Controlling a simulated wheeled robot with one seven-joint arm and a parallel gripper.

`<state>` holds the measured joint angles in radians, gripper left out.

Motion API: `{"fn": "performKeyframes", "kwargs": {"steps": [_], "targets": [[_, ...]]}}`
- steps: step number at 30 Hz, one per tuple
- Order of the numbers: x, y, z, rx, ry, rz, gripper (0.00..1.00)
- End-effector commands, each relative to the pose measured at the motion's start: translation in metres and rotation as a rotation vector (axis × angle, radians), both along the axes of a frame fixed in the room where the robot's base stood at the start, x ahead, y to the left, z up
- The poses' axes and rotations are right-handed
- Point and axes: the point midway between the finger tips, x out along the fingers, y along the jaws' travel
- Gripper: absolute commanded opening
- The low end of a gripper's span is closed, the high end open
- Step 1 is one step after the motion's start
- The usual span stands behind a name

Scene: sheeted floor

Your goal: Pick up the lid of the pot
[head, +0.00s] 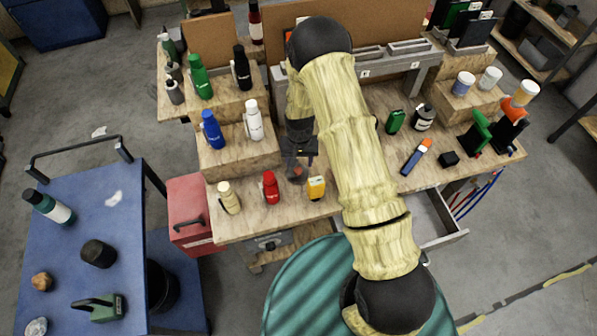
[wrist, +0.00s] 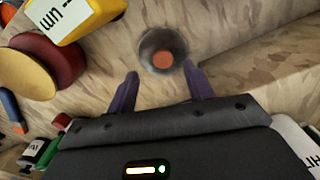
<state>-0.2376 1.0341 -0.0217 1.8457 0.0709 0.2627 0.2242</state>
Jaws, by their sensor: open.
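A small round grey metal thing with an orange-brown centre (wrist: 162,50) stands on the wooden bench top, just beyond my fingertips in the wrist view. It may be the pot, but I cannot tell whether the centre is a lid or its inside. In the head view the small grey and reddish thing (head: 296,173) is partly hidden below my gripper (head: 300,152). In the wrist view my gripper (wrist: 162,84) is open, with its two purple fingers apart and nothing between them. The round thing lies ahead of the gap, with no visible contact.
A yellow and white container (head: 316,188) and a red bottle (head: 270,187) stand close by at the bench's front edge. A wooden step (head: 240,148) carries blue and white bottles to the left. A blue cart (head: 80,240) stands at far left.

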Motion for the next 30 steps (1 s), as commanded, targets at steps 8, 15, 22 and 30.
{"fn": "performKeyframes", "kwargs": {"steps": [8, 15, 22, 30], "targets": [[0.000, 0.005, -0.026, 0.000, 0.002, 0.004, 0.52], [0.000, 0.006, -0.042, 0.001, 0.000, 0.006, 0.52], [0.000, 0.006, -0.042, 0.001, 0.000, 0.006, 0.52], [0.000, 0.006, -0.042, 0.000, 0.000, 0.005, 0.50]]}}
